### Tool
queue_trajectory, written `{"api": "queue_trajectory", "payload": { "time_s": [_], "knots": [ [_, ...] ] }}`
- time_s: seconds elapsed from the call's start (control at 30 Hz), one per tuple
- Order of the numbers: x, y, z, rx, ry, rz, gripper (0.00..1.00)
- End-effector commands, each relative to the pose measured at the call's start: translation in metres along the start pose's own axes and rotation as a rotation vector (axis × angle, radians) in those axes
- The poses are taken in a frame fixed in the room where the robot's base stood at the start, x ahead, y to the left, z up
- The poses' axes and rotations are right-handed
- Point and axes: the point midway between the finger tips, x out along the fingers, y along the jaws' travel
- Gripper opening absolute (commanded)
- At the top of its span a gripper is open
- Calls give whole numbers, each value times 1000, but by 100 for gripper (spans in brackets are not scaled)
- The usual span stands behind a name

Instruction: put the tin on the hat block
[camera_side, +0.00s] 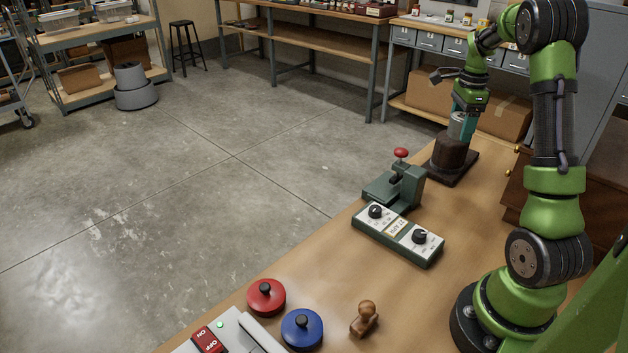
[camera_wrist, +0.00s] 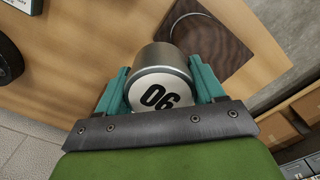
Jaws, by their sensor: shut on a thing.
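My gripper (camera_side: 464,116) is shut on the tin (camera_side: 456,127), a grey cylinder. In the wrist view the tin (camera_wrist: 161,88) shows a white end marked 06, between the teal fingers. The hat block (camera_side: 451,151), a dark brown rounded cylinder on a dark square base, stands at the far end of the bench. The tin is upright over the block's top in the side view; I cannot tell whether they touch. In the wrist view the block's dark base (camera_wrist: 228,38) shows beyond the tin, which hides part of it.
A green press with a red knob (camera_side: 400,153) and a control box with two dials (camera_side: 398,234) stand nearer on the bench. Red (camera_side: 266,297) and blue (camera_side: 302,328) knobbed discs, a wooden stamp (camera_side: 365,318) and a switch box (camera_side: 232,338) lie at the near end.

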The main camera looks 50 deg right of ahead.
Motion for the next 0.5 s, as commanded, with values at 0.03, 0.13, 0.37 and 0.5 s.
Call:
{"api": "queue_trajectory", "payload": {
  "time_s": [0.03, 0.13, 0.37, 0.5],
  "knots": [
    [2, -12, -2, 2, 2, 0, 35],
    [4, -30, -4, 0, 1, 0, 35],
    [5, -49, -6, 0, 1, 0, 35],
    [17, -54, -6, -1, -1, 4, 35]
  ]
}}
